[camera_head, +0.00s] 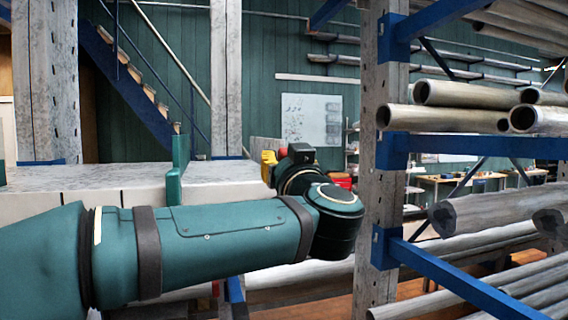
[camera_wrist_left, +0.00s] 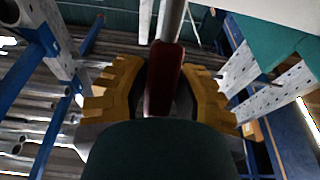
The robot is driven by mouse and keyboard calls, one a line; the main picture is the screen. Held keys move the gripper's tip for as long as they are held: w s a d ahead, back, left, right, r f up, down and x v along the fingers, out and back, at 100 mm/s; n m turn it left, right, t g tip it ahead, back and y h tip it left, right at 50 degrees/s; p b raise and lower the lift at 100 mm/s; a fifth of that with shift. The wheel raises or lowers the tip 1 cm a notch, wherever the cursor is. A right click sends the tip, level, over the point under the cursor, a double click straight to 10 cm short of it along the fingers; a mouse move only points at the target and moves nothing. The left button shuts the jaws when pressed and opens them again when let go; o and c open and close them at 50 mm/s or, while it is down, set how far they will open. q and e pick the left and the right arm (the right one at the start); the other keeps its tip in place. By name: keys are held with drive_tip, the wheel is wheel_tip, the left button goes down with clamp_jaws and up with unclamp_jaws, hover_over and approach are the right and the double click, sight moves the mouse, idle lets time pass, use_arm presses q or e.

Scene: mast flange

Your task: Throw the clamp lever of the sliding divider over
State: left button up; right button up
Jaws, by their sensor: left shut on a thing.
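The clamp lever's red grip (camera_wrist_left: 163,80) lies between the yellow fingers of my left gripper in the left wrist view. A grey rod (camera_wrist_left: 172,20) runs on from its far end. My left gripper (camera_wrist_left: 160,88) is shut on this red grip, one finger on each side. In the head view my left arm reaches across from the left, and only a yellow bit of the left gripper (camera_head: 268,163) shows behind the black wrist. A teal upright plate (camera_head: 179,155) stands at the pale shelf, possibly the divider. The lever's pivot is hidden. My right gripper is out of view.
A perforated grey rack post (camera_head: 378,150) with blue arms (camera_head: 470,147) stands close right of my left wrist. Pipes and bars (camera_head: 465,95) lie on those arms. The pale beam-like shelf (camera_head: 110,180) runs behind my left arm.

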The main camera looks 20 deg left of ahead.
use_arm(q)
drive_tip(key=shift+x, duration=0.9)
drive_tip(key=shift+c, duration=0.4)
drive_tip(key=shift+w, duration=0.1)
drive_tip(key=shift+a, duration=0.1)
drive_tip(key=shift+c, duration=0.2)
drive_tip(key=shift+x, duration=0.95)
clamp_jaws()
drive_tip(key=shift+f, duration=0.15)
drive_tip(key=o, duration=0.9)
unclamp_jaws()
drive_tip(key=shift+s+d, duration=0.75)
drive_tip(key=shift+s, duration=0.35)
drive_tip(key=shift+s+d, duration=0.75)
drive_tip(key=shift+s, duration=0.35)
drive_tip(key=shift+s+d, duration=0.75)
drive_tip(key=shift+s, duration=0.4)
